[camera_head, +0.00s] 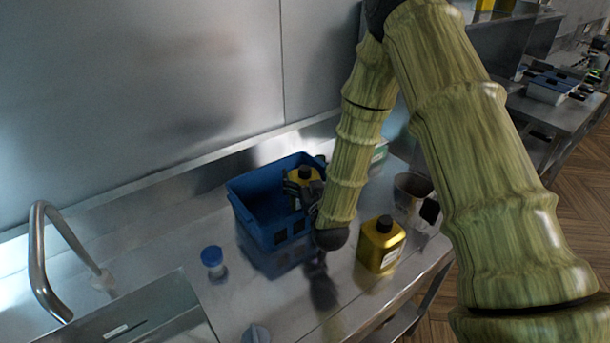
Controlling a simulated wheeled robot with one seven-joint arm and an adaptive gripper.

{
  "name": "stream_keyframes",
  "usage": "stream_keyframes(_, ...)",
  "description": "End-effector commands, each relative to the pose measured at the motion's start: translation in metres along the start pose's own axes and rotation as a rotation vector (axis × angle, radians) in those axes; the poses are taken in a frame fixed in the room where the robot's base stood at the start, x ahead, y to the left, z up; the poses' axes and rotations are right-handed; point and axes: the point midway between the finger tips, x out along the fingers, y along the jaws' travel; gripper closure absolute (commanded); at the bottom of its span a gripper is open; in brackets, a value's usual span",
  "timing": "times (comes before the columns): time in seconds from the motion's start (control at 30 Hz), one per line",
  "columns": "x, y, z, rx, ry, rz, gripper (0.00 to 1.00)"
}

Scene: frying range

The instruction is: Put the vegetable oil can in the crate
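A yellow can with a black cap (303,178) is at the right end of the blue crate (262,231), upright within the rim as seen from here. My gripper (303,191) is at this can, its dark fingers on either side of it, and looks shut on it. The can's lower part is hidden by the fingers and the crate wall, so I cannot tell if it touches the crate floor. A second gold can with a black cap (379,244) stands upright on the steel counter, right of the crate and apart from it. The can labels are not readable.
A small jar with a blue lid (212,261) stands left of the crate. A brownish container (411,190) and a dark item (430,211) are at the right. A tap (42,262) stands at the left. My arm hides part of the counter behind the crate's right side.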

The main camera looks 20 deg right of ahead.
Motion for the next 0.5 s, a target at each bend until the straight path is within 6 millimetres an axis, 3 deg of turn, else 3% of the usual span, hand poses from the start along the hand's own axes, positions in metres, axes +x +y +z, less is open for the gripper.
stream_keyframes(0.03, -0.0039, -0.0007, 0.0102, -0.002, -0.018, -0.002, 0.00)
stream_keyframes(0.2, -0.0045, -0.0009, 0.0117, -0.003, -0.021, -0.003, 0.00)
stream_keyframes(0.5, -0.0046, -0.0012, 0.0020, -0.002, -0.021, -0.003, 0.00)
